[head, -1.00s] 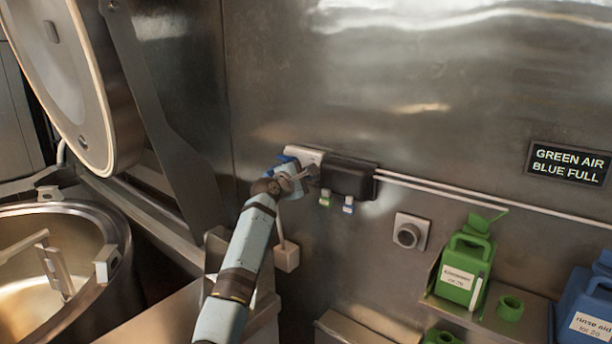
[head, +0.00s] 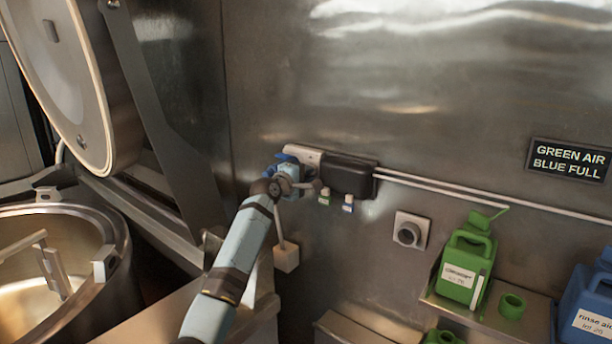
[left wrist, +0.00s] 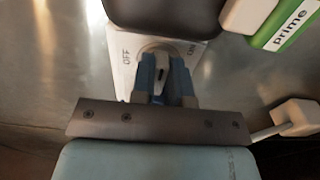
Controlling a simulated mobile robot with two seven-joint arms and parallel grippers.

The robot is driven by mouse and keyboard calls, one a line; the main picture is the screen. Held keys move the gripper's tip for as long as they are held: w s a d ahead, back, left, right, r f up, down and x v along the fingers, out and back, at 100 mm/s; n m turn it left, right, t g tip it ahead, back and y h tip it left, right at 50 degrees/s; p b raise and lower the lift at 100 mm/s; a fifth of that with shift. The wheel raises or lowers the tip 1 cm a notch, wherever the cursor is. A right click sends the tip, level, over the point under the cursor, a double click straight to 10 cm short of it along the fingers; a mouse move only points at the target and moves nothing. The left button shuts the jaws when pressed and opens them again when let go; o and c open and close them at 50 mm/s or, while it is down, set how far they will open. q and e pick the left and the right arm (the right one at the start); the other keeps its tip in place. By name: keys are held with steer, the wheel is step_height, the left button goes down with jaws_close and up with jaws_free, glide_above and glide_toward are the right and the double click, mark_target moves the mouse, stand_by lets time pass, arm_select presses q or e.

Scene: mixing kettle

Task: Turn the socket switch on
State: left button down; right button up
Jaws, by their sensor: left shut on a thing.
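The socket switch has a pale plate (left wrist: 124,70) with OFF printed on the left and ON on the right in the left wrist view. Its small knob (left wrist: 160,66) sits between the two blue-grey fingers of my left gripper (left wrist: 162,78), which is shut on it. The fingers hide much of the knob, so I cannot tell which word it points to. In the head view my left gripper (head: 291,173) is up against the wall unit, and the pale plate (head: 304,154) shows just above it. My right gripper is in neither view.
A wall socket (head: 409,232) is lower right. Green jug (head: 465,262) and blue jug (head: 592,305) stand right. The open kettle (head: 118,235) is left. A sign (head: 569,162) reads "GREEN AIR BLUE FULL".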

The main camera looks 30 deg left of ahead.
arm_select(q)
steer(key=c, duration=1.4)
jaws_free()
steer(key=s+a+b, duration=0.1)
steer(key=s+b, duration=0.1)
steer(key=s, duration=1.1)
steer(key=shift+s, duration=0.4)
